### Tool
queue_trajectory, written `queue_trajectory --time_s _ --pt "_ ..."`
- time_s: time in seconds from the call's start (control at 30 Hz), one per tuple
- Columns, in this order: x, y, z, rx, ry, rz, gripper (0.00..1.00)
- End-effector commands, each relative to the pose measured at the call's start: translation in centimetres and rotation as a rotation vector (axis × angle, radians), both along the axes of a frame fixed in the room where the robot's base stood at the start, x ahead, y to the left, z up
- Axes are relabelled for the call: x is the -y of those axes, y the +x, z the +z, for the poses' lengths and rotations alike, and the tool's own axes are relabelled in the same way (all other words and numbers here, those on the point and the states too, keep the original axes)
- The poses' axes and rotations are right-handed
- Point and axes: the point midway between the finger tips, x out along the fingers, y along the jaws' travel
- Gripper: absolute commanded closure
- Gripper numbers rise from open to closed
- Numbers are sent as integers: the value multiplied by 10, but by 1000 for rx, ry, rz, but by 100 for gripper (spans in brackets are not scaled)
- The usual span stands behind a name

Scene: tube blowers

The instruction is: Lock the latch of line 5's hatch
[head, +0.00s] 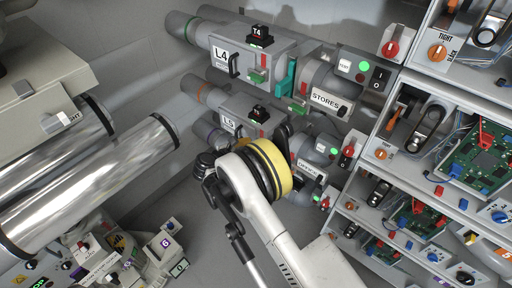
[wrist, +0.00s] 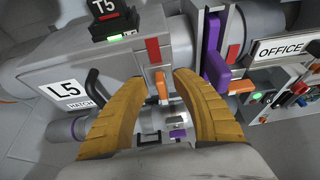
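Line 5's hatch cover (wrist: 112,62) is the grey casing with the L5 HATCH label (wrist: 68,88) in the wrist view; the L5 label (head: 228,123) also shows in the head view. A black handle (wrist: 94,88) is beside the label. The latch appears as an orange lever (wrist: 162,88) hanging below a red block (wrist: 153,50) on the casing's right part. My gripper (wrist: 160,78) is open, its two yellow fingers on either side of the orange lever, with small gaps visible. In the head view my arm hides the fingers and latch.
A T5 box (wrist: 113,18) sits on top of the casing. A purple lever (wrist: 214,58) and an orange piece (wrist: 240,88) stand close to the right finger. Further right is the OFFICE pipe sign (wrist: 284,48). Line 4's casing (head: 224,54) lies above in the head view.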

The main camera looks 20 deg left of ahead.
Motion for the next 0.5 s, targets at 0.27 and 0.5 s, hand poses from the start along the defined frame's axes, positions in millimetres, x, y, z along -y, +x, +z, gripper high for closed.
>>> queue_trajectory --time_s 0.27,0.5 --pt "5 14 -6 0 0 1 67" --pt "5 13 -5 0 2 1 83"
